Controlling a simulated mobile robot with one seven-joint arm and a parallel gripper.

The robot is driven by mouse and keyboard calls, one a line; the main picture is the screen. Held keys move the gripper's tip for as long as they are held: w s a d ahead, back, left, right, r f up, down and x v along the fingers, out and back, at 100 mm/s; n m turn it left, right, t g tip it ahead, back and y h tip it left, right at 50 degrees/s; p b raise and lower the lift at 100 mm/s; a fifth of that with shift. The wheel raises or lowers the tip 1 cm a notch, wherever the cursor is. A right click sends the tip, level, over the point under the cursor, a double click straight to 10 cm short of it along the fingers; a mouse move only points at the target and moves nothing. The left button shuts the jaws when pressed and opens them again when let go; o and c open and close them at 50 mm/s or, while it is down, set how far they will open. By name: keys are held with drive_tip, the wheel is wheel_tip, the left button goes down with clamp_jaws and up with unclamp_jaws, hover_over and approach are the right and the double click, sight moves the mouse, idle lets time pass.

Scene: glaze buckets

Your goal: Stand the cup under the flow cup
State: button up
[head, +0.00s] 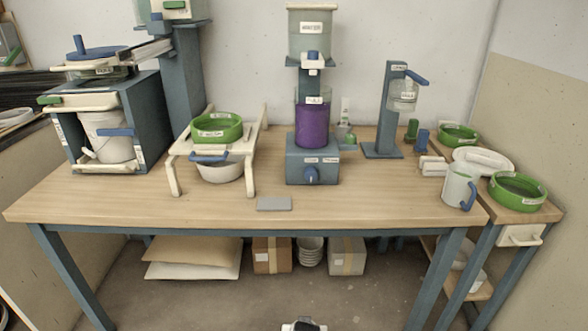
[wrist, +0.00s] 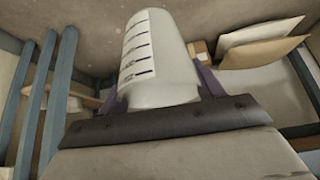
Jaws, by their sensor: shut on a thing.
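A white cup with dark graduation marks (wrist: 158,55) is held in my gripper (wrist: 165,90), which is shut on it in the wrist view. Parts of purple-grey fingers show beside the cup's near end; its inside is hidden. In the head view the cup cannot be made out, and only a small white-and-black part of my arm shows at the bottom edge. The flow cup (head: 402,97) is a pale, clear vessel with a label, hanging on a blue-grey stand (head: 389,120) with a blue lever on top. The stand's base, below the flow cup, looks bare.
A mug with a blue handle (head: 457,187) stands at the bench's right front. Green sieves (head: 518,190), a white dish and small blocks crowd the right. A purple-filled dispenser (head: 312,125) stands centrally. The bench's front middle is mostly clear.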

wheel_tip(320, 180, down, 8)
drive_tip(key=s+a, duration=0.2)
drive_tip(key=a, duration=0.1)
drive_tip(key=shift+r, duration=0.15)
wheel_tip(320, 180, down, 3)
drive_tip(key=b, duration=0.2)
drive_tip(key=shift+d+b, duration=0.15)
drive_tip(key=shift+b, duration=0.25)
drive_tip(key=shift+r, duration=0.1)
drive_tip(key=r, duration=0.2)
drive_tip(key=w+r, duration=0.1)
drive_tip(key=r, duration=0.2)
drive_tip(key=shift+w+r, duration=0.1)
drive_tip(key=shift+r, duration=0.2)
